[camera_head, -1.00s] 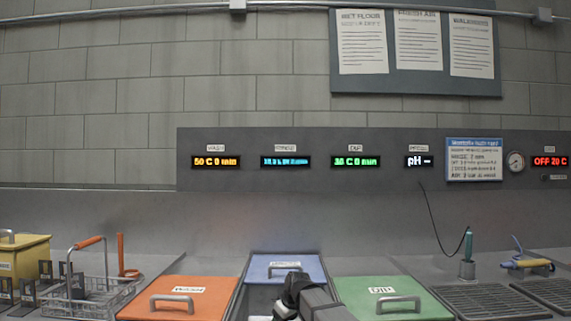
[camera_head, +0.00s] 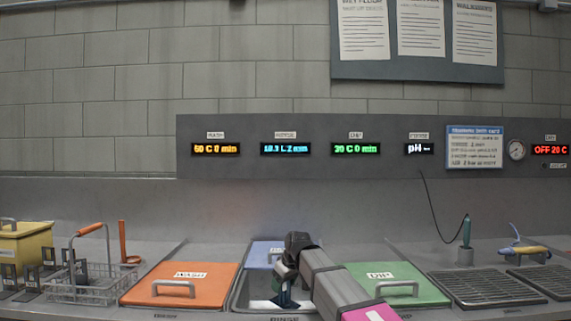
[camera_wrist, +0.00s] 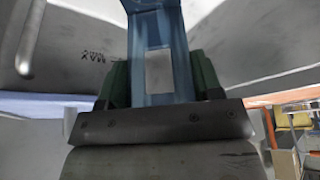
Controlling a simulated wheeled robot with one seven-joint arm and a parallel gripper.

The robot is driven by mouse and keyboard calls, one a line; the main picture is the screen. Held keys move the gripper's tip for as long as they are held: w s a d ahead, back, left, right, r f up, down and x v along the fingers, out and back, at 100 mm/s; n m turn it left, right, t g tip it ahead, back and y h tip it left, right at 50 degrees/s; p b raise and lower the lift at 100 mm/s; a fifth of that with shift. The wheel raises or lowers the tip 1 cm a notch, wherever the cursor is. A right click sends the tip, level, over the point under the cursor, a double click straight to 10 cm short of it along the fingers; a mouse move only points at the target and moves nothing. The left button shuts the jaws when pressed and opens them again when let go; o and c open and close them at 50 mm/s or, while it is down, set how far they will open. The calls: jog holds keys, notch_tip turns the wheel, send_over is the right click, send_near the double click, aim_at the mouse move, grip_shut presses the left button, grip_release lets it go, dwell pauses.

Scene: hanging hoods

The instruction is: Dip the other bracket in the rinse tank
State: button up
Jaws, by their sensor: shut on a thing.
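The rinse tank (camera_head: 240,297) stands open at the front centre, with its blue lid (camera_head: 262,252) pushed to the back. My gripper (camera_head: 284,284) is over the tank opening, pointing down. It is shut on a blue bracket (camera_head: 287,301), whose lower part is down in the tank opening. In the wrist view the bracket (camera_wrist: 152,45) stands between the two green fingertips, with a pale patch on its face. A tank wall with a MAX mark (camera_wrist: 92,55) is beside it. I cannot tell how far the bracket is under the water.
An orange wash lid (camera_head: 180,284) is left of the tank and a green dip lid (camera_head: 405,290) right, both closed. A wire basket (camera_head: 95,285) and dark brackets (camera_head: 30,278) stand at the left near a yellow box (camera_head: 25,243). Drain grates (camera_head: 488,288) are at the right.

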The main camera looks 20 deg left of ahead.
notch_tip(320, 180, up, 10)
dwell(0.7)
dwell(1.0)
